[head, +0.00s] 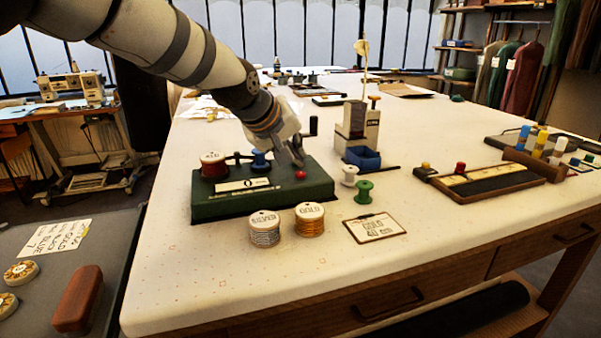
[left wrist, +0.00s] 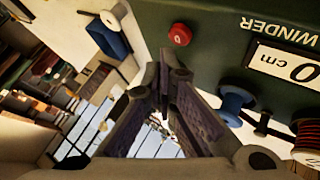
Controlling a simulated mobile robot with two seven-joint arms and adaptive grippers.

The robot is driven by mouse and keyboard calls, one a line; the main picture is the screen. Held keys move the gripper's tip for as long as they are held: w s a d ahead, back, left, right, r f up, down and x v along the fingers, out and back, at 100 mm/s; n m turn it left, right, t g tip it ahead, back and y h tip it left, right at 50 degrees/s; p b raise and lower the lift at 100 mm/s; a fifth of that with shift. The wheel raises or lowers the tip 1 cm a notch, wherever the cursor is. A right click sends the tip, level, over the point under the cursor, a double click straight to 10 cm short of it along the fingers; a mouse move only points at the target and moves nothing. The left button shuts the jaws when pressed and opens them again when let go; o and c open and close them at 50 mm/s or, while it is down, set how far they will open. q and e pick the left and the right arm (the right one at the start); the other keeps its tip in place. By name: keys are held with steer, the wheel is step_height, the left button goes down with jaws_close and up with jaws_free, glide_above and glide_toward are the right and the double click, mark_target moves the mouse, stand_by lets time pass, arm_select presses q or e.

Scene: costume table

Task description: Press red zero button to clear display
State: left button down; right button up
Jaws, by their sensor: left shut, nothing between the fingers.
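The green winder box (head: 262,201) stands on the white table. Its red button (head: 301,174) is on the top, toward the right, and also shows in the left wrist view (left wrist: 180,34). The display (head: 250,184) reads 0, and "0 cm" shows in the left wrist view (left wrist: 287,66). My left gripper (head: 298,160) is shut and empty, just above and behind the red button in the head view. In the left wrist view its fingers (left wrist: 165,58) end a little short of the button, and a gap shows between them. My right gripper is not in view.
A red spool (head: 213,165) and a blue spool (head: 260,161) sit on the winder. Silver (head: 264,229) and gold (head: 309,220) spools stand in front, beside a "GOLD 40 cm" card (head: 374,228). A blue tray (head: 361,157) stands to the right.

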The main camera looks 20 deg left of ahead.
arm_select(q)
steer(key=shift+r, duration=2.5)
